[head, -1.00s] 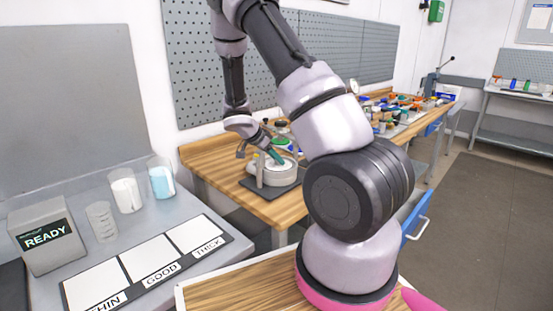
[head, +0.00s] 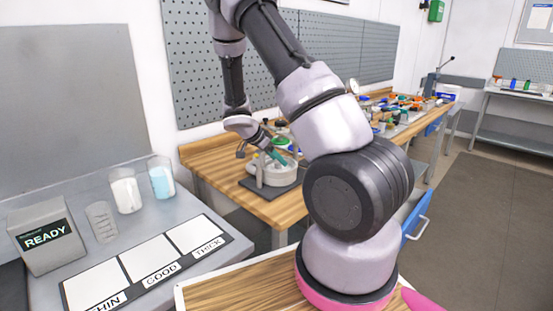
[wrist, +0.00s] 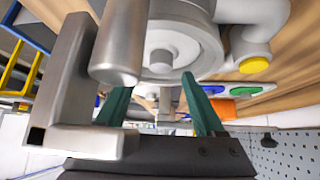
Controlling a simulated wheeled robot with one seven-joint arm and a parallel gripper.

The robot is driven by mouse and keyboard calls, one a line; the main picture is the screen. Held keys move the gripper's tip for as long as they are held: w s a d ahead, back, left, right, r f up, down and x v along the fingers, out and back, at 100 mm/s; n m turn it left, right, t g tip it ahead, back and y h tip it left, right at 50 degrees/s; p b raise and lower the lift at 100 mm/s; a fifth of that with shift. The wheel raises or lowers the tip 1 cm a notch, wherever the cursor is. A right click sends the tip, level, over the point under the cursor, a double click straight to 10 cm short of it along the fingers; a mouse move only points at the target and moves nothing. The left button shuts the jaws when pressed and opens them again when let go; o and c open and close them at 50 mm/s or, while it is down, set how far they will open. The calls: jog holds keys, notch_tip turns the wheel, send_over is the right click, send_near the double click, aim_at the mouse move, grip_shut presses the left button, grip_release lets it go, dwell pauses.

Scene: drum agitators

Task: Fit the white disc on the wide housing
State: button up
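The wide housing (head: 268,179) is a pale round body on a dark base plate on the wooden bench, in the middle of the head view. In the wrist view the housing (wrist: 215,40) shows as a thick pale ring with a side pipe. A pale disc (wrist: 188,45) with a central knob shows inside that ring; whether it is fully seated cannot be told. My gripper (wrist: 157,85) has two green fingers spread apart, with nothing seen held between them. The fingertips are close to the knob, on either side of it in the picture. In the head view my gripper (head: 277,157) is over the housing.
A grey upright post (wrist: 118,45) stands beside the housing, close to one finger. A grey metal bracket (wrist: 70,100) is near my gripper too. Green, blue and orange parts lie further along the bench. A pegboard wall (head: 235,70) is behind.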

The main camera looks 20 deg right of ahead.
jog(key=shift+s+a+f, duration=0.25)
jog(key=shift+a+f, duration=0.05)
jog(key=shift+a, duration=0.2)
jog(key=w+v, duration=0.1)
jog(key=v, duration=0.9)
jog(key=shift+s+d+r, duration=0.2)
jog(key=shift+s+r, duration=0.05)
jog(key=shift+r, duration=0.35)
